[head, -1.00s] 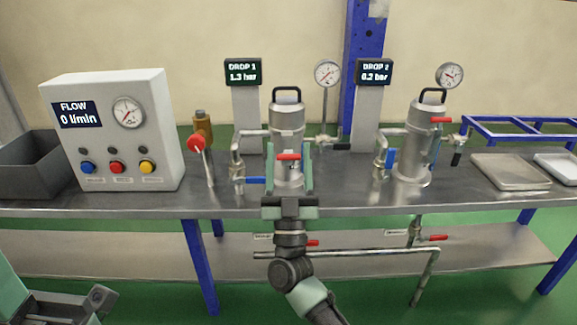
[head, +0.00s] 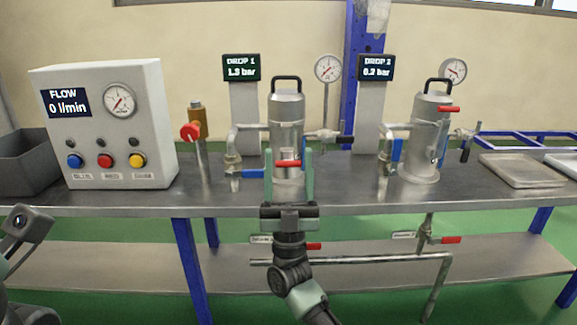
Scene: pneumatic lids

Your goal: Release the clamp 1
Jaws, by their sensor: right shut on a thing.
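My right gripper (head: 289,160) reaches up from below in front of this canister. Its two pale green fingers stand on either side of the red lever and are shut on it. The fingers hide the canister's lower sides. At the lower left only a grey part of my left arm shows; its gripper is out of view.
A second canister (head: 427,140) with its own red lever stands to the right. A flow box (head: 105,125) reading 0 l/min and a red knob (head: 190,131) are left. Trays (head: 525,170) lie at right.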

